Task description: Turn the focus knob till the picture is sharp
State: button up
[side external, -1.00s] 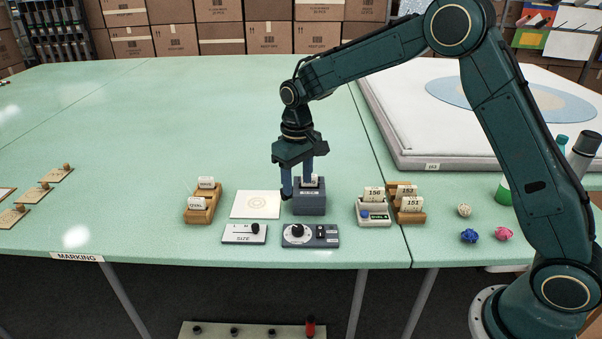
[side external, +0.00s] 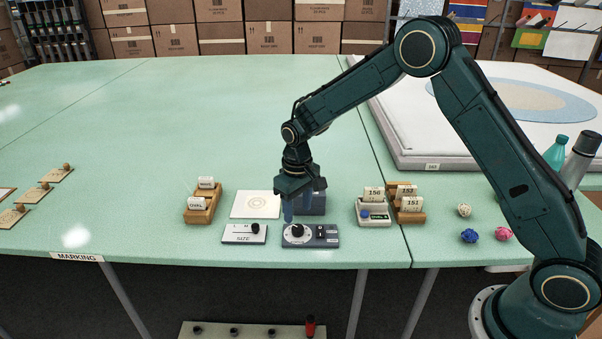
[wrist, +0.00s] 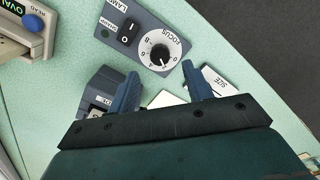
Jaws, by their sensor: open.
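The focus knob (side external: 297,230) is a black knob on a white dial, set in a dark blue-grey control panel (side external: 325,238). In the wrist view the knob (wrist: 160,54) shows clearly, with numbers and the word FOCUS around it. My gripper (side external: 301,214) is open and points down just behind and above the panel. In the wrist view my gripper's fingertips (wrist: 161,70) are apart, with nothing between them, and the dial lies just beyond them. A dark box (side external: 318,203) stands behind my gripper, partly hidden.
A SIZE slider panel (side external: 244,234) sits left of the focus panel. A wooden card rack (side external: 202,216) stands farther left. A small reader (side external: 374,218) and another card rack (side external: 410,216) stand to the right. The lamp switch (wrist: 128,32) is beside the dial.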

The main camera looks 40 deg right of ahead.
aim_at(298, 227)
jog(key=shift+f, duration=2.8)
jog(key=shift+c, duration=0.2)
jog(key=c, duration=0.9)
